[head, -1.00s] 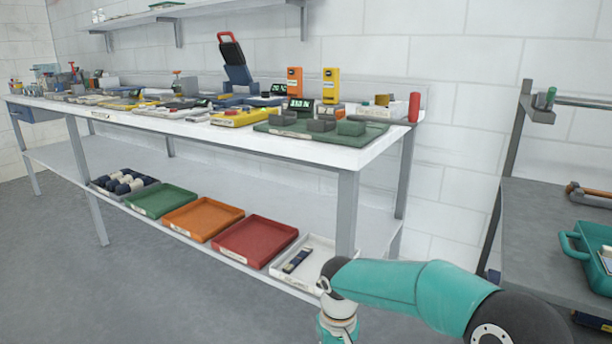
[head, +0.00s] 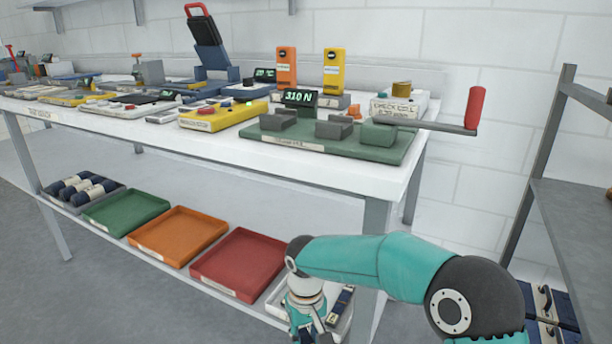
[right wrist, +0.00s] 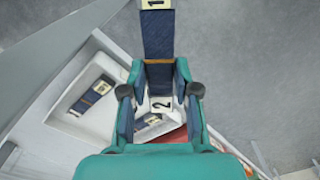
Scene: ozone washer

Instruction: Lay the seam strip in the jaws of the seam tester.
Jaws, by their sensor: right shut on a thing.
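The seam tester (head: 270,140) has a green base on the right end of the bench, a display reading 310 N and a lever with a red handle (head: 475,108) reaching out to the right. Its grey jaw blocks (head: 334,129) stand apart on the base, and I see no strip in them. My right gripper (right wrist: 160,92) is shut on a navy seam strip (right wrist: 158,35) with white ends marked 1 and 2 and an orange seam line. In the head view this gripper is low, in front of the lower shelf, partly cut off. My left gripper is out of view.
The white tray (right wrist: 62,118) below holds other navy strips (right wrist: 92,95). Red (head: 238,262), orange (head: 178,234) and green trays line the lower shelf. The bench edge (head: 340,186) lies above my right gripper. A grey rack (head: 575,215) stands at right.

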